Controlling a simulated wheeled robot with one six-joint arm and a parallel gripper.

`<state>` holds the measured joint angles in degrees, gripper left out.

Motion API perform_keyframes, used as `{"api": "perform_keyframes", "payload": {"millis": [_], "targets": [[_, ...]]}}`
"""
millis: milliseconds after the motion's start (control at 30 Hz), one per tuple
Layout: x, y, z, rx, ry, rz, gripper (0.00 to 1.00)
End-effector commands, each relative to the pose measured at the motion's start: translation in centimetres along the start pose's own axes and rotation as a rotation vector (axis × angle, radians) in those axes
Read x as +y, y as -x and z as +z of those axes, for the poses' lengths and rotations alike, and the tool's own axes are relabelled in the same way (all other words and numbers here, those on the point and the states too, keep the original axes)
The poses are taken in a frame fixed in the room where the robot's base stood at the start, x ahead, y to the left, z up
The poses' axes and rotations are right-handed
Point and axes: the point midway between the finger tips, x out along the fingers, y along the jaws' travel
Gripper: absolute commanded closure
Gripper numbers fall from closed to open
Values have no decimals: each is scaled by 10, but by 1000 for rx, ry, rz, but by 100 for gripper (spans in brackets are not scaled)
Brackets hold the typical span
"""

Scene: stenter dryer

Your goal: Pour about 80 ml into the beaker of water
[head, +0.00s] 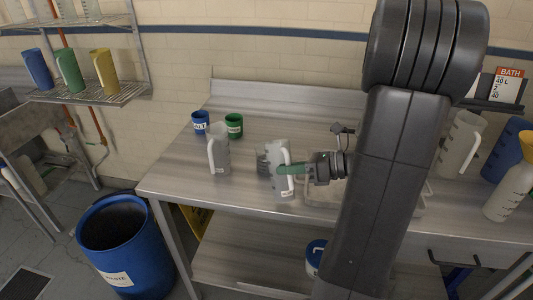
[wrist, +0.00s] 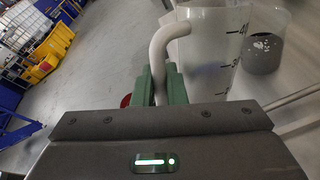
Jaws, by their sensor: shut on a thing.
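My gripper (head: 292,169) has green fingers shut on the handle of a white graduated jug (head: 279,180) over the steel bench. In the wrist view the green fingers (wrist: 160,88) close around the jug's pale handle, and the jug (wrist: 212,50) shows scale marks. The jug looks close to upright; I cannot tell if its base touches the bench. A clear beaker (head: 262,162) stands just left of and partly behind the jug in the head view. It also shows in the wrist view (wrist: 265,45), apart from the jug, with greyish contents. Its fill level is unclear.
A second white jug (head: 221,155) stands left on the bench. A blue mug labelled salt (head: 200,122) and a green mug (head: 234,126) stand behind it. A clear tray (head: 318,205) lies partly behind my arm. More jugs (head: 459,145) stand right. A blue waste drum (head: 118,250) is below left.

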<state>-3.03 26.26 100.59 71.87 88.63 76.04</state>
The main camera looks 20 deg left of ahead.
Motion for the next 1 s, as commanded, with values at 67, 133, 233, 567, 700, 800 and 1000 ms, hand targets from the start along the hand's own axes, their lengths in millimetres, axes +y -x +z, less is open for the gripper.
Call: {"api": "perform_keyframes", "payload": {"millis": [67,133,233,567,700,800,1000], "targets": [[1,1,-10,-34,47,-2,100],[3,3,-14,-63,91,-1,100],[6,4,-20,-103,151,-1,100],[10,6,-38,-210,316,-1,100],[10,6,-43,-243,364,-1,100],[11,7,-44,-260,388,-1,100],[12,7,-46,-274,412,-1,100]]}}
